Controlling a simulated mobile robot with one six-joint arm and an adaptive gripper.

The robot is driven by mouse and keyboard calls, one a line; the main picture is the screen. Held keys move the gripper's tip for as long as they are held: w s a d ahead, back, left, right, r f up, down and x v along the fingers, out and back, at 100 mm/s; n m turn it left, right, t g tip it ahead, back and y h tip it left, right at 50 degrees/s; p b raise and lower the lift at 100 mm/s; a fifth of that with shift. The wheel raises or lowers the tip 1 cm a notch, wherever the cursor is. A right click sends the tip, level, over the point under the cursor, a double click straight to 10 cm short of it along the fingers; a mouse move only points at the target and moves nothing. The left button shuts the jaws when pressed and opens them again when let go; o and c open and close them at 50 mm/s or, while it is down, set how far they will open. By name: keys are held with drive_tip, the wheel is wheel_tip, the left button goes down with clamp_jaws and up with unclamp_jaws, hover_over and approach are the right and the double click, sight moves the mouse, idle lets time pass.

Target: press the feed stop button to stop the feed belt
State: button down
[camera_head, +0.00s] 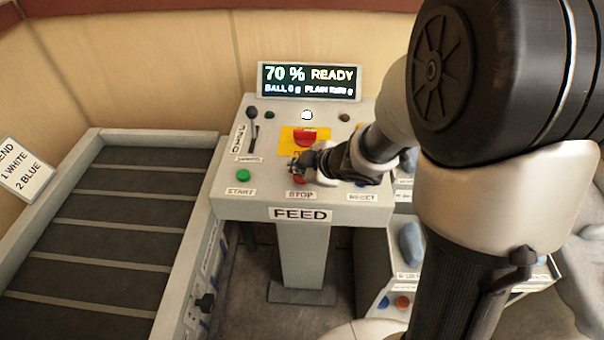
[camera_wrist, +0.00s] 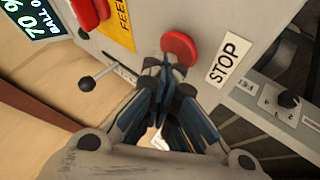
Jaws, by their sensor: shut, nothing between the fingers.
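The feed panel (camera_head: 233,205) is a grey console on a pedestal, labelled FEED. Its red stop button (camera_head: 298,180) sits above the STOP label (camera_head: 301,195), mostly hidden by my gripper in the head view. In the wrist view the red stop button (camera_wrist: 180,47) shows beside the STOP label (camera_wrist: 228,60). My gripper (camera_head: 301,168) is shut and empty. In the wrist view its fingertips (camera_wrist: 166,65) are right at the button's edge; I cannot tell whether they touch it. The feed belt (camera_head: 97,225) is dark with pale cross bars, at the left; its motion cannot be told.
A green START button (camera_head: 243,175) is left of the stop button. A red button on a yellow plate (camera_head: 318,135) and a black lever (camera_head: 252,115) stand behind. The display (camera_head: 309,82) reads 70 % READY. The RESET label (camera_head: 362,197) is at the right.

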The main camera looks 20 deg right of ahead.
sight(300, 178)
idle(0.4)
drive_tip(key=shift+r+p, duration=0.85)
drive_tip(key=shift+p, duration=0.2)
drive_tip(key=shift+r, duration=0.1)
wheel_tip(300, 178, up, 5)
drive_tip(key=p, duration=0.5)
